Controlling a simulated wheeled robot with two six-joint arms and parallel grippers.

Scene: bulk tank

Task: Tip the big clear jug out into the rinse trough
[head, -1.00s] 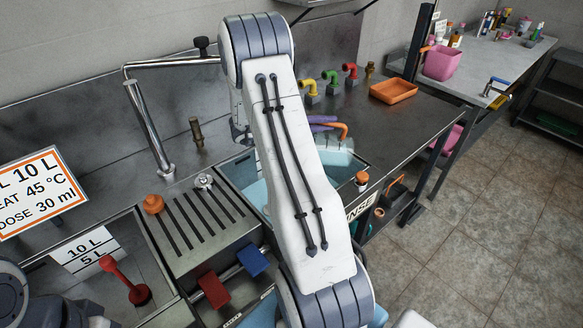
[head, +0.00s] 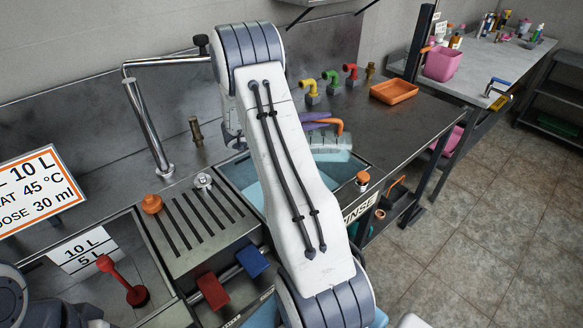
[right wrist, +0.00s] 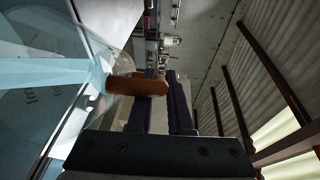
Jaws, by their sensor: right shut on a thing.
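The big clear jug (head: 330,142) is held above the rinse trough (head: 362,208) at its far side, partly behind my right arm. It looks tilted. My right gripper (head: 318,119), with purple fingers, is shut on the jug's orange handle (head: 339,124). In the right wrist view the orange handle (right wrist: 137,86) sits at the dark fingers (right wrist: 160,105), with the clear jug wall (right wrist: 118,62) to its left. Pale blue water shows there; I cannot tell whether it is inside the jug or running out. Pale blue water also lies in the trough. My left gripper is out of view.
A ribbed drainboard (head: 200,228) with an orange knob (head: 152,203) lies left of the trough. Yellow, green and red taps (head: 331,77) stand behind. An orange tray (head: 394,91) lies on the counter to the right. A tall faucet (head: 148,125) stands back left.

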